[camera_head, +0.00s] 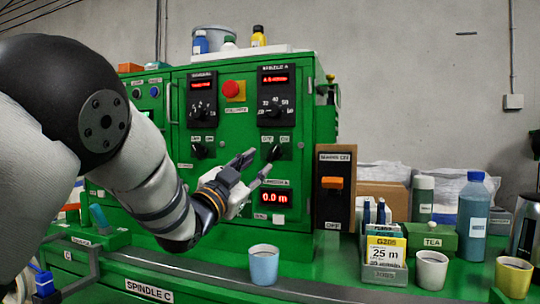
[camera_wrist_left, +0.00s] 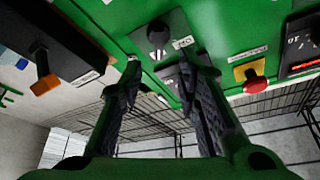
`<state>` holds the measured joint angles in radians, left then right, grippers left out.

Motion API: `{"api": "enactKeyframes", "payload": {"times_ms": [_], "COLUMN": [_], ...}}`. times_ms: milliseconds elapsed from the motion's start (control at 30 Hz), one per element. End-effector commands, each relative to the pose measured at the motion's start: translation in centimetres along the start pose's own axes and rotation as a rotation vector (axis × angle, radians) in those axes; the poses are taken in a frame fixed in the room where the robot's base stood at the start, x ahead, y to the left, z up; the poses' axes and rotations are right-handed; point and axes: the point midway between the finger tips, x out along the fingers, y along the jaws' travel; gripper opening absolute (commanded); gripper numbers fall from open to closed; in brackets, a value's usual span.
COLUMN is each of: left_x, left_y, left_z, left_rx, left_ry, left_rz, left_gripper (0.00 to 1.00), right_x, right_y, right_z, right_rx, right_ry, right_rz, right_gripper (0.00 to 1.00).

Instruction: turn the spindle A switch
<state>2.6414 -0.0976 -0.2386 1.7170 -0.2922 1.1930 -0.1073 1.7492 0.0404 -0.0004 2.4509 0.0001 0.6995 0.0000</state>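The spindle A switch (camera_head: 274,153) is a black rotary knob on the green cabinet front, below the SPINDLE A dial panel (camera_head: 276,96). My left gripper (camera_head: 259,161) is just left of and slightly below the knob, with its fingers pointing at it. In the left wrist view the fingers are spread with nothing between them, and a black knob (camera_wrist_left: 158,34) shows beyond the fingertips (camera_wrist_left: 160,66). Whether a finger touches the knob cannot be told. My right gripper is not in view.
A red 0.0 m display (camera_head: 273,198) sits below the knob. A similar knob (camera_head: 199,151) and a red button (camera_head: 231,89) are to the left. A black box with an orange switch (camera_head: 332,183) stands right. Cups, including a blue one (camera_head: 264,265), and bottles stand on the bench.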

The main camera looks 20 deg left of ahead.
Motion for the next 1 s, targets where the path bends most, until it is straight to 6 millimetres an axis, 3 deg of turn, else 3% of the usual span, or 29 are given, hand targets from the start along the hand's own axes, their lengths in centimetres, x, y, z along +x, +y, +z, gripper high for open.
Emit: {"api": "enactKeyframes", "payload": {"times_ms": [200, 333, 667, 800, 1000], "left_x": [5.2, 6.7, 7.4, 7.3, 7.3], "left_y": [0.2, 0.1, 0.1, 0.1, 0.3], "left_z": [0.2, 0.1, 0.2, 0.2, 0.2], "left_rx": [0.000, -0.001, -0.002, -0.002, -0.003], "left_ry": [-0.002, -0.002, -0.005, -0.004, -0.004], "left_rz": [0.003, 0.002, 0.001, 0.002, 0.004], "left_gripper": [0.30, 0.30, 0.30, 0.03, 0.00], "right_x": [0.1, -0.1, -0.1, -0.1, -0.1], "right_y": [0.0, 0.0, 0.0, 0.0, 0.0], "right_z": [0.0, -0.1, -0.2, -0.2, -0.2], "right_rx": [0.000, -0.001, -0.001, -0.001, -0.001], "right_ry": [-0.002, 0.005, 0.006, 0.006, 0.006], "right_rz": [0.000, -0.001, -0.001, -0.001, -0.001], "right_gripper": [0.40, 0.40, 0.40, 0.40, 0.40]}}
